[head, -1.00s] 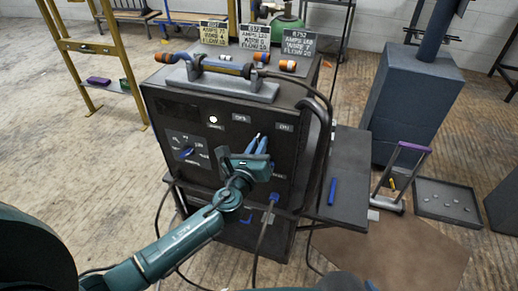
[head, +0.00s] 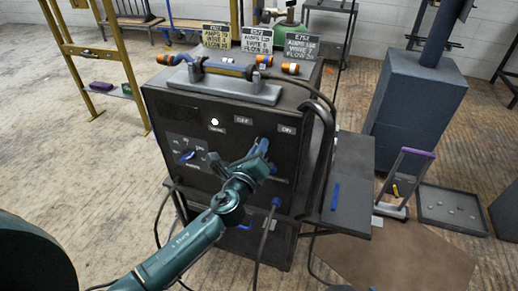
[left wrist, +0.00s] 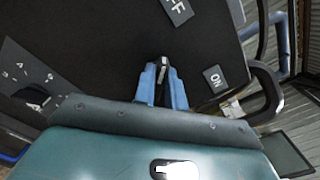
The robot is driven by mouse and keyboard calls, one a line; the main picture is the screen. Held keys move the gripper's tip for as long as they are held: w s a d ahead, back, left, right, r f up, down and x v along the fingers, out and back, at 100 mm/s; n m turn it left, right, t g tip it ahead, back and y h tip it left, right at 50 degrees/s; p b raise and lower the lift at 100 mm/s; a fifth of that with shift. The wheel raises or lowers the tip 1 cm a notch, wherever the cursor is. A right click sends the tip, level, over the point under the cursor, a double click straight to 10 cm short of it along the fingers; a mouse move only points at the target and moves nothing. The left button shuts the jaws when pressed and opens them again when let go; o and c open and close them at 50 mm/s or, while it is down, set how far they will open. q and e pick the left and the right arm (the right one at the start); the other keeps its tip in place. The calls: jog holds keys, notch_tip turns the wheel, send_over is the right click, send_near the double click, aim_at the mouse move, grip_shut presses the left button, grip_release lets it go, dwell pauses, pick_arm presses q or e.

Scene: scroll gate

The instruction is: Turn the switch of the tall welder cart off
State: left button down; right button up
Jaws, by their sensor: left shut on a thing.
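The tall welder cart (head: 215,155) stands in the middle of the head view, its dark front panel facing me. The panel bears an OFF label (head: 243,120) at upper left of my fingers and an ON label (head: 287,129) to their right. My left gripper (head: 258,148) is at the panel, below and between these labels. In the left wrist view its blue fingers (left wrist: 162,88) are shut on the switch's small grey lever (left wrist: 161,70); the ON label (left wrist: 214,79) is right of them. The fingers hide most of the switch. My right gripper is out of view.
A white lamp (head: 214,121) is lit on the panel, above a dial with a blue knob (head: 187,155). A torch rests on the cart's top beside orange connectors and label cards (head: 257,40). A side shelf (head: 350,190) juts out right. Cables hang in front.

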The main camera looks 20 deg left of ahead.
pick_arm(q)
jog(key=c, duration=1.5)
grip_release()
jog(key=shift+o, duration=0.2)
jog(key=s+b, duration=0.1)
jog(key=s, duration=1.2)
jog(key=shift+a, duration=0.2)
jog(key=shift+s, duration=0.1)
